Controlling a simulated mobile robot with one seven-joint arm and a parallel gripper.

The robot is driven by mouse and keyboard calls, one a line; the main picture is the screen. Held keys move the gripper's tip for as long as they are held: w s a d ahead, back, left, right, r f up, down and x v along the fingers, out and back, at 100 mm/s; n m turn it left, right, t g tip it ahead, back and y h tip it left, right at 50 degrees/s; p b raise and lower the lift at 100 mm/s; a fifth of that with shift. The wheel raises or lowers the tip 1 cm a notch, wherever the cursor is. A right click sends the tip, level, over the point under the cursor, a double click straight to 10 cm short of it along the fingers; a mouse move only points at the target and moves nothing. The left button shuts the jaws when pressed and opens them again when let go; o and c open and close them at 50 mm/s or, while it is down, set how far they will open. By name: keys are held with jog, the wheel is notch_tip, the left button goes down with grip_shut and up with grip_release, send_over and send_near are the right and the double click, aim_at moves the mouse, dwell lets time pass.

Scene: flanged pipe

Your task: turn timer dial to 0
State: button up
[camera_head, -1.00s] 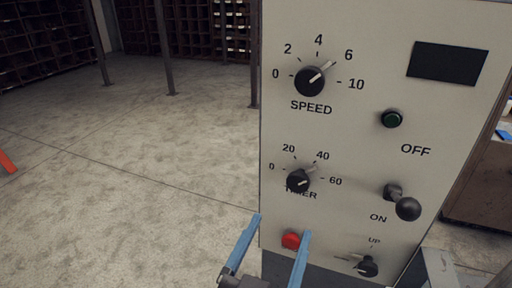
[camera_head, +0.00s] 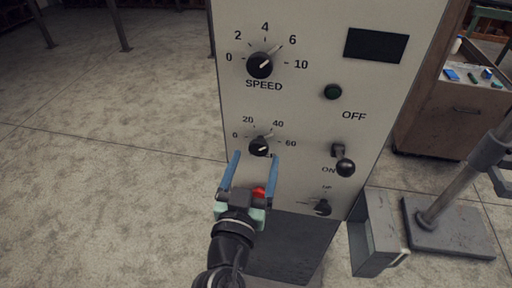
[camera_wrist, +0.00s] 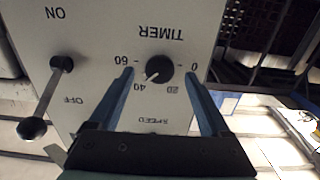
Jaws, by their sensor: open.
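The timer dial (camera_head: 260,147) is a black round knob with a pale pointer mark, low on the left of the light panel. It also shows upside down in the wrist view (camera_wrist: 159,69). The 0 label (camera_head: 235,135) is at the dial's left. My gripper (camera_head: 255,155) is open, its two blue fingers pointing up at the dial from below. In the wrist view the dial appears between the fingertips (camera_wrist: 157,66), with gaps on both sides. I cannot tell the remaining depth.
The speed dial (camera_head: 260,65) is above the timer dial. A black lever (camera_head: 344,160) sticks out at the right. A red button (camera_head: 259,192) is partly hidden by my gripper. A small black up switch (camera_head: 323,207) is lower right. Open floor lies left.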

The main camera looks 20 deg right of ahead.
jog(key=shift+x, duration=1.1)
grip_shut()
